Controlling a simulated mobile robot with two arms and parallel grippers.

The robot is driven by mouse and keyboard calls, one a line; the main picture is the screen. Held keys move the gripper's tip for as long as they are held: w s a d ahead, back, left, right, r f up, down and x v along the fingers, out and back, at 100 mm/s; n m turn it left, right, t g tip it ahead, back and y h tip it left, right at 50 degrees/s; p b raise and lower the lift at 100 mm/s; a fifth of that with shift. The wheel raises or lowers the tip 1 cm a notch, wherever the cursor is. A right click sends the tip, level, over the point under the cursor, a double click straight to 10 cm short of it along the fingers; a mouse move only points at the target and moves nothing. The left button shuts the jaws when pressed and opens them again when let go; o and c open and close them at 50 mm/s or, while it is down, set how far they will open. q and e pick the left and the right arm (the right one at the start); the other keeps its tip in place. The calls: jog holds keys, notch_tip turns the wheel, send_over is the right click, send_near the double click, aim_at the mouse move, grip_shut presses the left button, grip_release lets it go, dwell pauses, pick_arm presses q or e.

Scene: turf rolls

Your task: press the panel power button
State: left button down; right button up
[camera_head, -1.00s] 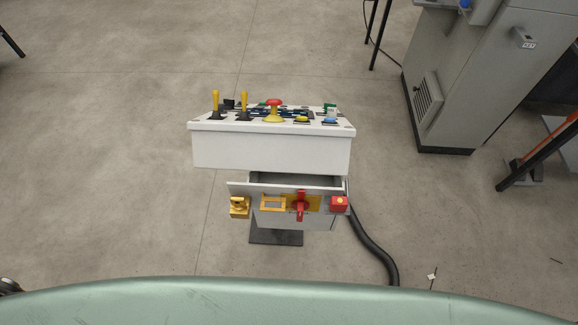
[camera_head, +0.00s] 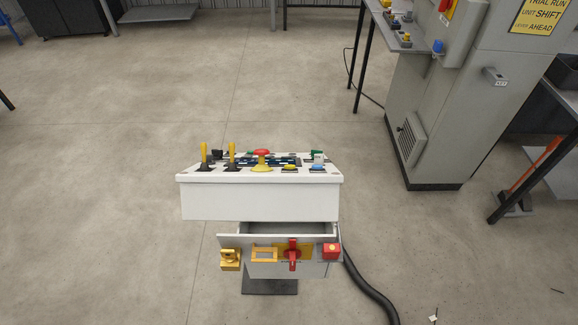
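A white control panel on a pedestal (camera_head: 262,205) stands in the middle of the head view. Its top carries two yellow levers, the nearer-left one (camera_head: 204,153) and another beside it (camera_head: 232,153). A red mushroom button on a yellow base (camera_head: 261,160), a small yellow button (camera_head: 289,168), a blue button (camera_head: 317,167) and a green-topped part (camera_head: 317,155) are also there. Which one is the power button I cannot tell. Neither gripper is in view.
A tall grey cabinet (camera_head: 440,110) with a yellow sign (camera_head: 539,17) stands at the right. A table with buttons (camera_head: 403,40) is beside it. A black hose (camera_head: 370,288) runs along the floor from the panel's right.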

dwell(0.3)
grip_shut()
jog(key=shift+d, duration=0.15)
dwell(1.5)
